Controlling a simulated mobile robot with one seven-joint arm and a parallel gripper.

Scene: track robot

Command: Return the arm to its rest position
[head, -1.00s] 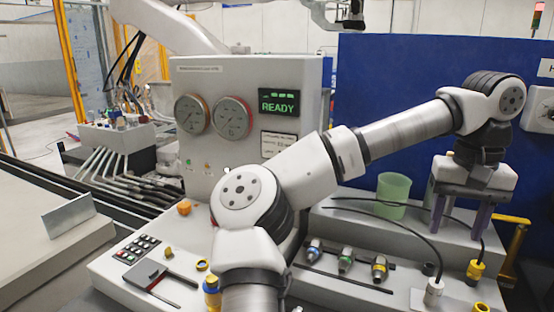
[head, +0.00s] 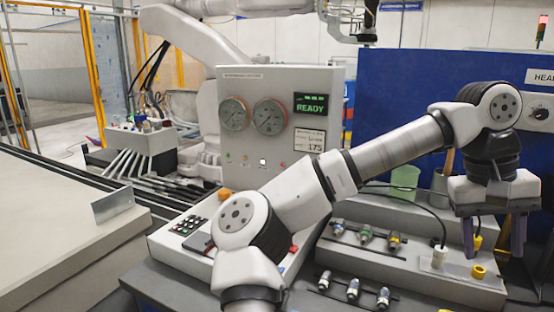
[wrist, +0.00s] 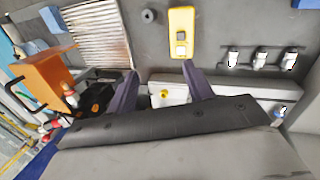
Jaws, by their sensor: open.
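My arm crosses the head view from the bottom centre, with its elbow over the console's front, and reaches to the right. My gripper (head: 491,245) points down at the right, its two dark purple fingers apart and nothing between them. It hangs over the right end of the grey stepped stand (head: 400,262). In the wrist view my gripper (wrist: 159,80) also shows spread fingers with an empty gap. A white plug (head: 439,258) on a black cable and a yellow ring (head: 478,271) are close by its left finger. I cannot tell their exact clearance.
The grey console (head: 285,150) with two gauges and a READY display stands behind my arm. A green cup (head: 404,179) is left of the gripper. Several connectors (head: 353,289) stand in rows on the stand. The wrist view shows a yellow button box (wrist: 181,32) and an orange box (wrist: 40,78).

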